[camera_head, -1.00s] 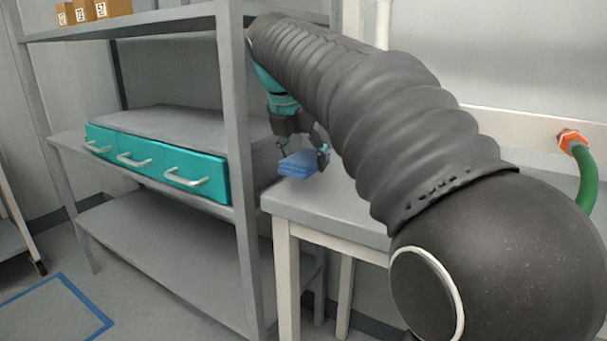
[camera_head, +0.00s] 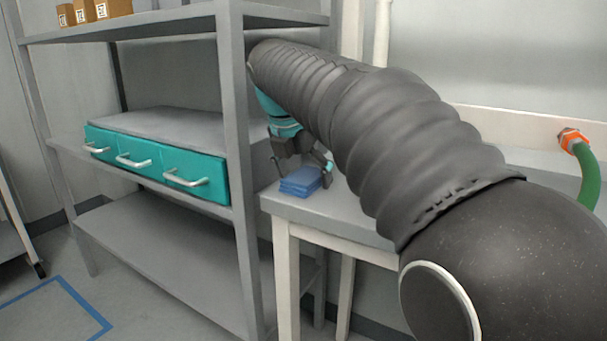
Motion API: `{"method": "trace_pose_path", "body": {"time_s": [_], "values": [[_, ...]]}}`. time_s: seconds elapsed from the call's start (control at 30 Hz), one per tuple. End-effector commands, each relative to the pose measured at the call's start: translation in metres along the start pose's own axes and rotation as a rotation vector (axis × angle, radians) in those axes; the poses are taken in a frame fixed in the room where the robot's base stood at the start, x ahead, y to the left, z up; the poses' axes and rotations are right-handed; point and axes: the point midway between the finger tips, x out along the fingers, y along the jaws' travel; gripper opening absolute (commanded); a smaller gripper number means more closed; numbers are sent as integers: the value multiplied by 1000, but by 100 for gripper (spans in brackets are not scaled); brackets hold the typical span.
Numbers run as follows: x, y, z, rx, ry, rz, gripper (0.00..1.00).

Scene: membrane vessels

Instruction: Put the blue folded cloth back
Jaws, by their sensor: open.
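The blue folded cloth (camera_head: 300,183) lies flat in a stack of layers on the near left corner of the grey table (camera_head: 345,212). My gripper (camera_head: 301,168) is open just above and behind it, one finger to each side. The fingers look apart from the cloth, though the right one is close to its edge.
A grey shelf unit (camera_head: 237,130) stands left of the table, its post close to the cloth. It holds teal drawers (camera_head: 150,163) and cardboard boxes (camera_head: 98,10). A green hose (camera_head: 586,175) hangs at the right wall. The lower shelf is bare.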

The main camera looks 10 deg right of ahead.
Motion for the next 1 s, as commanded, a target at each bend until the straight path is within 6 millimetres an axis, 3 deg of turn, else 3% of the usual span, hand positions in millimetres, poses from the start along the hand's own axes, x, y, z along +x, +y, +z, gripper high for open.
{"method": "trace_pose_path", "body": {"time_s": [0.27, 0.7, 1.0], "values": [[-13, 0, 2, 0, -1, 2, 89], [-96, 1, 2, 0, -1, 2, 89], [-121, 0, 1, 0, 0, 0, 89]]}}
